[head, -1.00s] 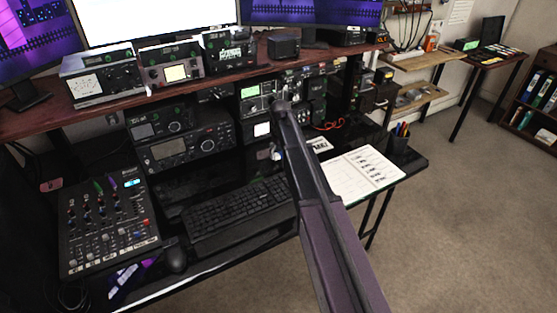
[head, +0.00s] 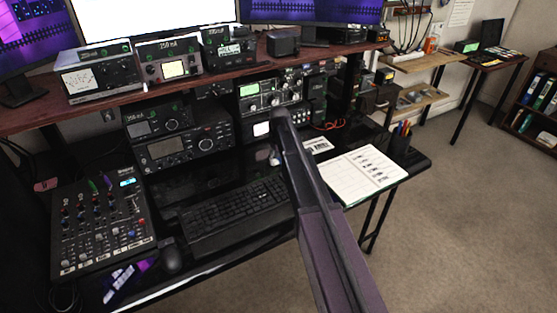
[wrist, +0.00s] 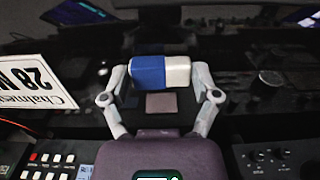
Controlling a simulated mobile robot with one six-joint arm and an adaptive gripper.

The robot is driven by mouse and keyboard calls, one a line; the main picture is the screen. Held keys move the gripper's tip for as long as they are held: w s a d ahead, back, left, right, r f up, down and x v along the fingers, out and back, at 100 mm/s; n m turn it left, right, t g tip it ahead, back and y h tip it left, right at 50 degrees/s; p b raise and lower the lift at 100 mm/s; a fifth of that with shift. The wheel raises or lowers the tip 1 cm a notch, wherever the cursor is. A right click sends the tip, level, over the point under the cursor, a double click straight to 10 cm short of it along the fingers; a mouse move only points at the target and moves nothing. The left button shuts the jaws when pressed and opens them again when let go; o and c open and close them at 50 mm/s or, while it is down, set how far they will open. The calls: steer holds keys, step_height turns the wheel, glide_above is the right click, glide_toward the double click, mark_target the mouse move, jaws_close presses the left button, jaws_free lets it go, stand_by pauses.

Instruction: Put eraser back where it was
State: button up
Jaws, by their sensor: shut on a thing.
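The eraser (wrist: 148,72), a block with a blue half and a white half, is held crosswise between the two grey fingers of my gripper (wrist: 160,75) in the wrist view. The gripper is shut on it, one finger at each end. I cannot tell the gap between eraser and surface. In the head view my arm hides most of the gripper, and the eraser cannot be made out there.
A white printed card (wrist: 38,84) lies left of my gripper, and a small dark block (wrist: 271,78) right of it. On the desk are a black keyboard (head: 235,215), a mixer (head: 100,225), an open notebook (head: 360,175) and a pen cup (head: 399,142). Radios (head: 183,148) stand behind.

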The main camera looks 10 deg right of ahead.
mark_target(279, 160)
steer(key=shift+f, duration=0.2)
steer(key=o, duration=0.8)
steer(key=shift+r, duration=0.1)
steer(key=shift+r, duration=0.15)
step_height(279, 160, up, 12)
steer(key=p, duration=1.2)
steer(key=s+m, duration=0.1)
steer(key=s, duration=0.8)
steer(key=s+m, duration=0.1)
steer(key=s, duration=0.9)
steer(key=s+m, duration=0.1)
steer(key=s, duration=0.8)
steer(key=shift+s+a+m, duration=0.25)
steer(key=shift+s+m, duration=0.05)
steer(key=shift+s, duration=0.05)
